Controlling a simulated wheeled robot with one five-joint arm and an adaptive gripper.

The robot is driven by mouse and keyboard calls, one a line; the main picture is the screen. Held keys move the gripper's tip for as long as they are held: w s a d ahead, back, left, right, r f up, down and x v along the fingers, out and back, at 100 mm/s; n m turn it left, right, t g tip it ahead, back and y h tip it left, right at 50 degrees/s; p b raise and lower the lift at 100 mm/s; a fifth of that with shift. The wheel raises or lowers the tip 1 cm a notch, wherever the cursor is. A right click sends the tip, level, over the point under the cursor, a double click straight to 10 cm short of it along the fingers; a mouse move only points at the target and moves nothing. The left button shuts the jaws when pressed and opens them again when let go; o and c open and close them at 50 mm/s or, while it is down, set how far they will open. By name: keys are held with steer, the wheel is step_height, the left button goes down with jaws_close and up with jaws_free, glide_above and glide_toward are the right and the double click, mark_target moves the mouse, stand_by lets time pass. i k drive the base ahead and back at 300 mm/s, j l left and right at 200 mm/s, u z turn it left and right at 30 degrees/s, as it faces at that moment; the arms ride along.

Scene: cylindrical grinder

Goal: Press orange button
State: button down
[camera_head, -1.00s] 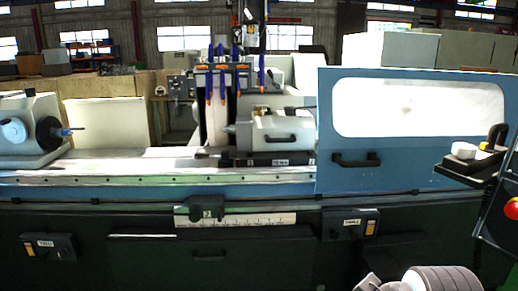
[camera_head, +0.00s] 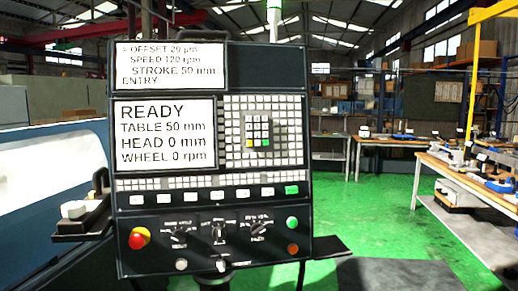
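The orange button (camera_head: 292,249) is a small round button at the lower right of the dark control panel (camera_head: 150,216). It sits just below a round green button (camera_head: 292,222). The panel faces me, upright, in the middle left of the view, and nothing covers the orange button. My gripper is not in view.
A red emergency stop (camera_head: 138,238) is at the panel's lower left. Rotary knobs (camera_head: 218,229) lie between it and the orange button. A ledge with a white round part (camera_head: 73,209) juts out left of the panel. Workbenches (camera_head: 470,185) stand right; green floor (camera_head: 345,205) is open between.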

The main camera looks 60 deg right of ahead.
mark_target(293, 250)
steer(key=z, duration=1.45)
